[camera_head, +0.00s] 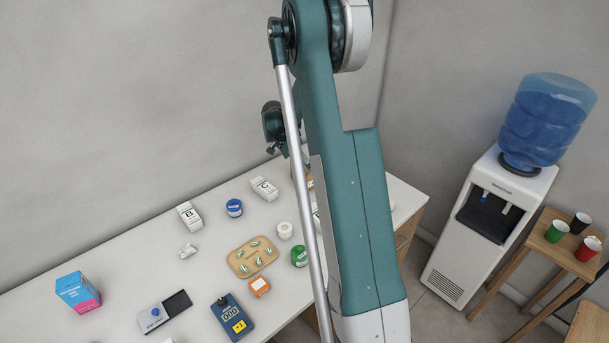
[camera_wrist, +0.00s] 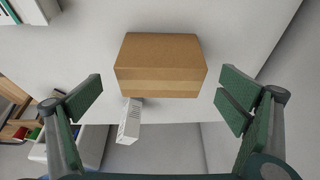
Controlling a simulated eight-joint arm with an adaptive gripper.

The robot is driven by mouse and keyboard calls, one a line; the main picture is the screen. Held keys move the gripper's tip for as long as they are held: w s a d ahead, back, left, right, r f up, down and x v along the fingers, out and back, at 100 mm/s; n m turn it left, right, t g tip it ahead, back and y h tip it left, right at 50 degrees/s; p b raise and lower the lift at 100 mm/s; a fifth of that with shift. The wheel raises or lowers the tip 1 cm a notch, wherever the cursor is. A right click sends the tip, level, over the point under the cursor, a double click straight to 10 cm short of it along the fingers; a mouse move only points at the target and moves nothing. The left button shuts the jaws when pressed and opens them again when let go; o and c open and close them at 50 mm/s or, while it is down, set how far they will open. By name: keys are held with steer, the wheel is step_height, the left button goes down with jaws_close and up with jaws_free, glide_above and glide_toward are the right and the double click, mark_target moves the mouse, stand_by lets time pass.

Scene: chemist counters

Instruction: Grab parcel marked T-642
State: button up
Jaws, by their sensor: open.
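A brown cardboard parcel (camera_wrist: 160,60) with a lighter tape band sits on the white counter in the wrist view. No marking T-642 can be read on the faces that show. My gripper (camera_wrist: 162,92) is open, with one green-padded finger to each side of the parcel and a gap on both sides. It holds nothing. In the head view my arm covers most of that spot; only a small brown patch (camera_head: 309,182) shows beside the arm, probably the parcel. My fingers are hidden there.
A small white carton (camera_wrist: 130,122) stands close by the parcel, on the near side in the wrist view. A water cooler (camera_head: 488,210) stands right.

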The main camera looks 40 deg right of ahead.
mark_target(303, 165)
steer(key=shift+x, duration=2.55)
steer(key=shift+d, duration=0.1)
steer(key=c, duration=1.1)
steer(key=shift+r, duration=0.1)
steer(key=shift+r, duration=4.95)
